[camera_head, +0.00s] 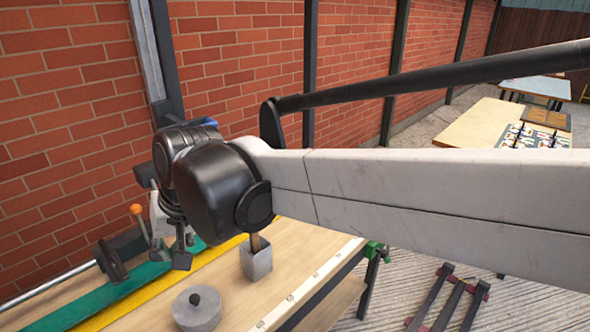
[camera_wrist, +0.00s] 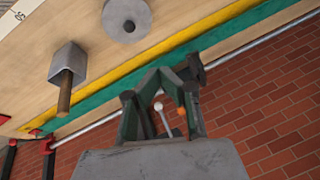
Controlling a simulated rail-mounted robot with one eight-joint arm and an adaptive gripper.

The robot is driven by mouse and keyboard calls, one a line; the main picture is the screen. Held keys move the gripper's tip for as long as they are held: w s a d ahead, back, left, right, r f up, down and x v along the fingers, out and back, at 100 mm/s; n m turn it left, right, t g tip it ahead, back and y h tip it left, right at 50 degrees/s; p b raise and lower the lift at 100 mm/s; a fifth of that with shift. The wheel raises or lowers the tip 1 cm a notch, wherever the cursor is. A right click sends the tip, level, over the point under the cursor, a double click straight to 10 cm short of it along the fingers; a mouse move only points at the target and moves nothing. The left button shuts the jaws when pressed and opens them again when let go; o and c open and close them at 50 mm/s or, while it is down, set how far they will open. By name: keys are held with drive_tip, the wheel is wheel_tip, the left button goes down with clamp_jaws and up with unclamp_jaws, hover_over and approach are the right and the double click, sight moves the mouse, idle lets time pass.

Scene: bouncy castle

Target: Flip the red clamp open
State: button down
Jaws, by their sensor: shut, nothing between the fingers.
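A lever with an orange-red ball knob (camera_head: 136,209) stands at the far left of the workbench, by the green strip. It looks like the clamp's handle, but no plainly red clamp body shows in the head view. My gripper (camera_head: 182,260) points down just right of this lever, and my own wrist hides part of the area. In the wrist view my gripper (camera_wrist: 160,76) is shut and empty. The orange knob (camera_wrist: 181,110) and a pale rod show through the gap behind its fingers. I cannot tell whether the gripper touches the lever.
A grey square pot (camera_head: 256,262) with a wooden handle and a round grey weight (camera_head: 197,310) stand on the bench near the gripper. A metal bar (camera_head: 50,288) runs along the bench's back edge, before a brick wall (camera_head: 70,90). Red fittings (camera_wrist: 47,147) show at lower left in the wrist view.

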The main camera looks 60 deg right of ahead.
drive_tip(key=w+d+m+t, duration=0.1)
drive_tip(key=w+d+m, duration=0.3)
drive_tip(key=d, duration=0.7)
drive_tip(key=w+d+f+m, duration=0.1)
drive_tip(key=w+d+m, duration=0.2)
drive_tip(key=d+m, duration=0.6)
drive_tip(key=w+d+m+t, duration=0.1)
drive_tip(key=w+d+m, duration=0.2)
drive_tip(key=d, duration=1)
drive_tip(key=s+d+f+m+h, duration=0.1)
drive_tip(key=s+d+f+m, duration=0.3)
drive_tip(key=d, duration=0.8)
drive_tip(key=s+d+f+m+t+h+b, duration=0.1)
drive_tip(key=s+d+f+m, duration=0.3)
drive_tip(key=d, duration=0.7)
drive_tip(key=s+d+f+m+h+b, duration=0.1)
drive_tip(key=s+d+f+m, duration=0.3)
drive_tip(key=s+d+m, duration=0.3)
drive_tip(key=s+d, duration=0.2)
drive_tip(key=d, duration=0.3)
drive_tip(key=shift+s+d+f+t, duration=0.15)
drive_tip(key=shift+s+d+t, duration=0.15)
drive_tip(key=shift+s, duration=0.05)
drive_tip(key=x, duration=1)
drive_tip(key=shift+d+b, duration=0.1)
drive_tip(key=shift+b, duration=0.25)
